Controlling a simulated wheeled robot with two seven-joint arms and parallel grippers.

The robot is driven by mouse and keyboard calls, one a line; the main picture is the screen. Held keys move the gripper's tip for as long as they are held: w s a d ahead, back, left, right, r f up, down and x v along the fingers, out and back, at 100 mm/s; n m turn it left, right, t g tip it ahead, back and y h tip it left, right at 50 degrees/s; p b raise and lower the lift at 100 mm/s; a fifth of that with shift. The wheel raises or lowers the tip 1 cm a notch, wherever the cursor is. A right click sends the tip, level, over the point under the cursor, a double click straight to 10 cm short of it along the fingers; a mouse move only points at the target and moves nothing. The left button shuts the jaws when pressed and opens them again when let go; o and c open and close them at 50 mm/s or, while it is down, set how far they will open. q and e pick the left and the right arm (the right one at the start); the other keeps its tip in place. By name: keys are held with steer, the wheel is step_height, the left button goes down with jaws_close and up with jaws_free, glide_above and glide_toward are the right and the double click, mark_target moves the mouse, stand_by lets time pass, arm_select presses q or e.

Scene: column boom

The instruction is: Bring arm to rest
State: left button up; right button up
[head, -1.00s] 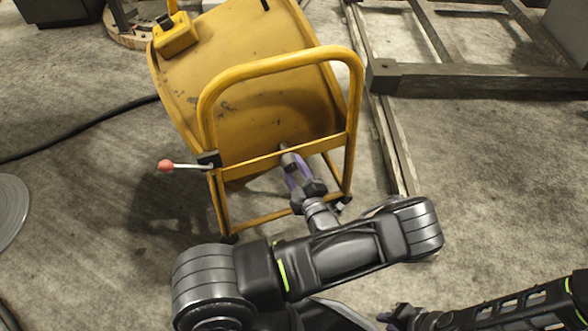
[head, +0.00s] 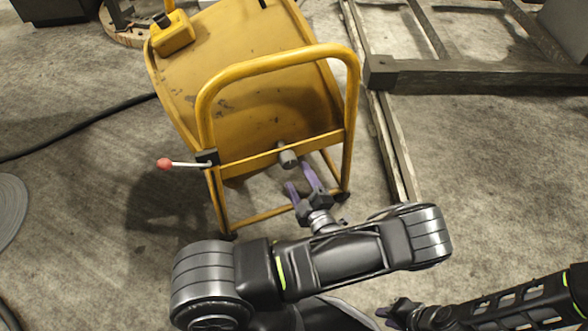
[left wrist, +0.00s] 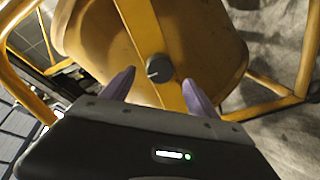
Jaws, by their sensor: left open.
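My left gripper (head: 303,187) is open and empty, with its purple fingers just short of the yellow cart's lower crossbar. A dark round knob (head: 288,158) sticks out from that crossbar, a little beyond the fingertips. In the left wrist view the knob (left wrist: 159,68) shows between and beyond the two spread fingers (left wrist: 160,90), with a pale line on its face. My left arm bends across the lower middle of the head view. My right arm enters at the lower right; its gripper (head: 398,312) is small and dark, and I cannot tell its jaw state.
The yellow cart (head: 240,95) has a tubular handle and frame. A lever with a red ball (head: 164,163) sticks out on its left. Wooden beams (head: 470,77) lie to the right. A black cable (head: 80,128) crosses the floor at left.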

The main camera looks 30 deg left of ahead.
arm_select(q)
steer(key=v, duration=0.2)
steer(key=shift+s+d, duration=0.2)
steer(key=shift+d, duration=0.05)
stand_by(0.3)
